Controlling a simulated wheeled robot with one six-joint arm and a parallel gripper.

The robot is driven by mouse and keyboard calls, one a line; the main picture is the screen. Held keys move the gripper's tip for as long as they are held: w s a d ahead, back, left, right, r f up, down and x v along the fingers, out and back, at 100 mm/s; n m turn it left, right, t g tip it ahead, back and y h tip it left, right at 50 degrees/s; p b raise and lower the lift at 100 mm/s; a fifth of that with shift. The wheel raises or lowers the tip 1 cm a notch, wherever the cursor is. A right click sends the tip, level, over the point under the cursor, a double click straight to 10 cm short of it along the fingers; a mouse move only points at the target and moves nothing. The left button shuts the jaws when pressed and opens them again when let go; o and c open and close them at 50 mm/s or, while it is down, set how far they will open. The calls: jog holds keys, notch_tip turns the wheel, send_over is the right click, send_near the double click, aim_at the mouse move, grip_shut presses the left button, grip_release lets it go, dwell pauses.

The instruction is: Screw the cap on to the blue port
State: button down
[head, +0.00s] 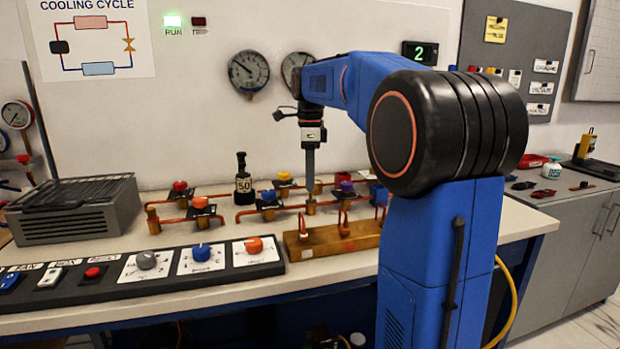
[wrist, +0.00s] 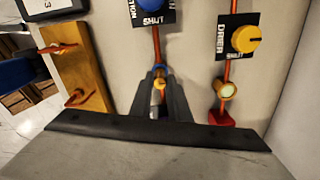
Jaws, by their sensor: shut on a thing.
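My gripper (head: 310,172) points down over the bench's pipework, its tips at a short brass fitting (head: 311,207). In the wrist view, my gripper's two dark fingers (wrist: 160,92) are shut on a small brass-coloured piece, which I take for the cap (wrist: 160,84). A blue ring (wrist: 159,69) shows at the fingertips, on the line below the blue suction knob (wrist: 149,6); I take it for the blue port. The fingers hide most of the contact. I cannot tell whether the cap is seated or threaded.
A yellow drier knob (wrist: 245,39) and an open-topped brass port (wrist: 228,90) stand close to the right of my fingers. A wooden block (head: 330,241) with copper hooks lies in front.

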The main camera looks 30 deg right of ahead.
jog(key=shift+f, duration=1.3)
dwell(1.4)
jog(key=m, duration=0.5)
dwell(0.4)
jog(key=m, duration=0.5)
dwell(0.4)
jog(key=shift+s, duration=0.1)
